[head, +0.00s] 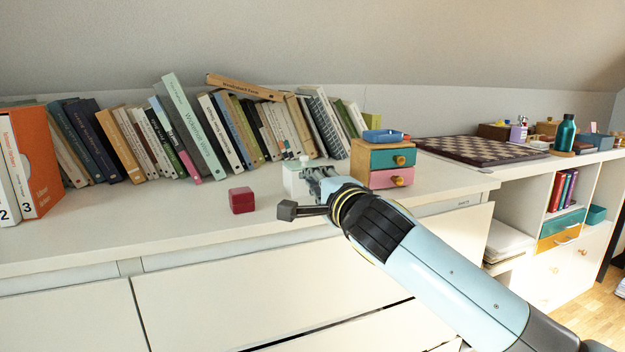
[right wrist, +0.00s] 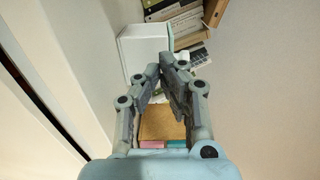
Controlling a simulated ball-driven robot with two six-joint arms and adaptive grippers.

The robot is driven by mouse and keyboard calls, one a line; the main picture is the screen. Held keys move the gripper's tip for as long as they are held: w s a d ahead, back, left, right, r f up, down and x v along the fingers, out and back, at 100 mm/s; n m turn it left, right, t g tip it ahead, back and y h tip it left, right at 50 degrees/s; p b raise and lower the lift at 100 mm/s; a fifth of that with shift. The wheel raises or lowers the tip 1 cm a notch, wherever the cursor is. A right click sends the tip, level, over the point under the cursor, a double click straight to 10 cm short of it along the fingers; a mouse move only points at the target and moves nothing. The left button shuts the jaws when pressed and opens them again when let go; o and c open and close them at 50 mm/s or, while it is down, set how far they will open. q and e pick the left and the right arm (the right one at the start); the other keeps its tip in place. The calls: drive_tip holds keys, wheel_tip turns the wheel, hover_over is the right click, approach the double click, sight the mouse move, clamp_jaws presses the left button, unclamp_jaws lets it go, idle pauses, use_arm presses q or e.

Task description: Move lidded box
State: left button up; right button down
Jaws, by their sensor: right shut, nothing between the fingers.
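A small white box (head: 291,182) with a pale knob on top, apparently the lidded box, stands on the cabinet top in front of the books. My right gripper (head: 308,173) is in front of it and hides much of its right side. In the right wrist view, a white box (right wrist: 143,46) shows beyond the fingers. There my right gripper (right wrist: 165,66) has its fingers together with nothing between them. I cannot tell whether the fingers touch the box. My left gripper is not in view.
A red box (head: 242,201) stands left of the gripper. A small chest with teal and pink drawers (head: 365,162) stands close on the right, with a blue tray (head: 383,135) on top. Leaning books (head: 200,135) line the back. The cabinet top is clear at front left.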

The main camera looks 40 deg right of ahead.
sight(292, 164)
drive_tip(key=shift+w+d, duration=0.1)
drive_tip(key=shift+w, duration=0.35)
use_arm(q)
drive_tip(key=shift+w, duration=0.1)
use_arm(e)
drive_tip(key=shift+w+d, duration=0.1)
drive_tip(key=shift+w, duration=0.3)
drive_tip(key=b+x, duration=0.1)
drive_tip(key=x, duration=0.3)
drive_tip(key=shift+f+b, duration=0.15)
drive_tip(key=shift+b, duration=0.2)
drive_tip(key=b+x, duration=0.1)
drive_tip(key=x, duration=0.5)
drive_tip(key=shift+w+b, duration=0.2)
drive_tip(key=shift+b, duration=0.2)
drive_tip(key=shift+w+d, duration=0.1)
drive_tip(key=shift+w, duration=0.2)
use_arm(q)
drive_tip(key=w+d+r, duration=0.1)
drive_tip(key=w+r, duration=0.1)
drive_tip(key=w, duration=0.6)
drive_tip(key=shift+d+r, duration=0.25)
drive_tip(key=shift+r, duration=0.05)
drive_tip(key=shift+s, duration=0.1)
use_arm(e)
drive_tip(key=shift+s, duration=0.15)
